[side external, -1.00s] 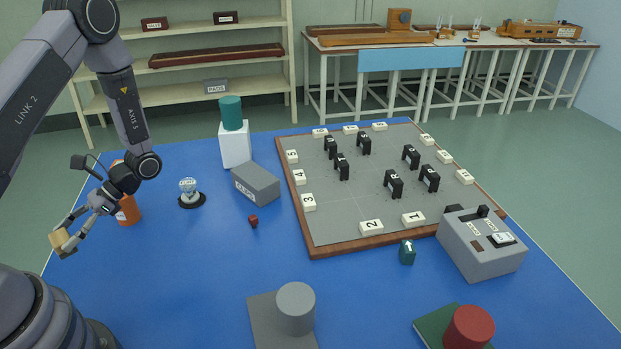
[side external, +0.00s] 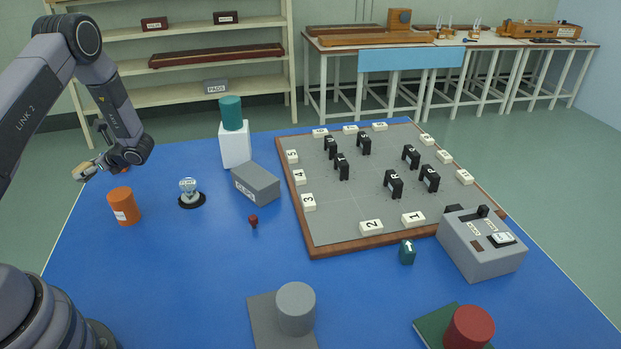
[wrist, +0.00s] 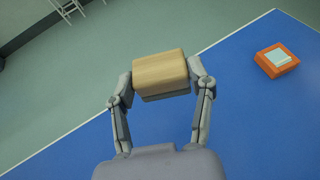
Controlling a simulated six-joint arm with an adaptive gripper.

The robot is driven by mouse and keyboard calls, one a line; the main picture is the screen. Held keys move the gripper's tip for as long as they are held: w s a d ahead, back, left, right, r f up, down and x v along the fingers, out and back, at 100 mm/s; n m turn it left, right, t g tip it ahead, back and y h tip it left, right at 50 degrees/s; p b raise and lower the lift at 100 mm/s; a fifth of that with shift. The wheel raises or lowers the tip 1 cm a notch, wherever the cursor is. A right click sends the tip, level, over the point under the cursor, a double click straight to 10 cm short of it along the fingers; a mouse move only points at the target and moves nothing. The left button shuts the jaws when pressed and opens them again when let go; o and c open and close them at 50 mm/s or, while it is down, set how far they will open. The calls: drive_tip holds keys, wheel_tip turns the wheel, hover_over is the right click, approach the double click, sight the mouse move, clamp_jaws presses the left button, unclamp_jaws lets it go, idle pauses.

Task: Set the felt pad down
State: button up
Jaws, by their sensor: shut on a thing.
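My gripper (side external: 86,172) is shut on a tan block with a grey underside, which I take to be the felt pad (side external: 82,173). In the wrist view the felt pad (wrist: 160,68) sits between the two fingertips (wrist: 162,82), its tan face showing and the grey layer along its near edge. The gripper holds it raised at the table's left edge, with floor and blue tabletop behind it in the wrist view.
An orange cylinder with a white label (side external: 124,208) stands on the blue table, below the gripper in the side view. A square orange item with a pale top (wrist: 277,60) shows right in the wrist view. A domed item on a black base (side external: 190,194) is further right.

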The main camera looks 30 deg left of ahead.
drive_tip(key=w+a+f, duration=0.1)
drive_tip(key=f, duration=0.1)
drive_tip(key=w+a+f, duration=0.3)
drive_tip(key=a+f, duration=0.1)
drive_tip(key=shift+w+a+f, duration=0.1)
drive_tip(key=shift+w+f, duration=0.05)
drive_tip(key=shift+f, duration=0.05)
drive_tip(key=shift+w+a+f, duration=0.15)
drive_tip(key=shift+f, duration=1.65)
drive_tip(key=shift+f, duration=0.15)
drive_tip(key=o, duration=1.1)
drive_tip(key=shift+o, duration=0.2)
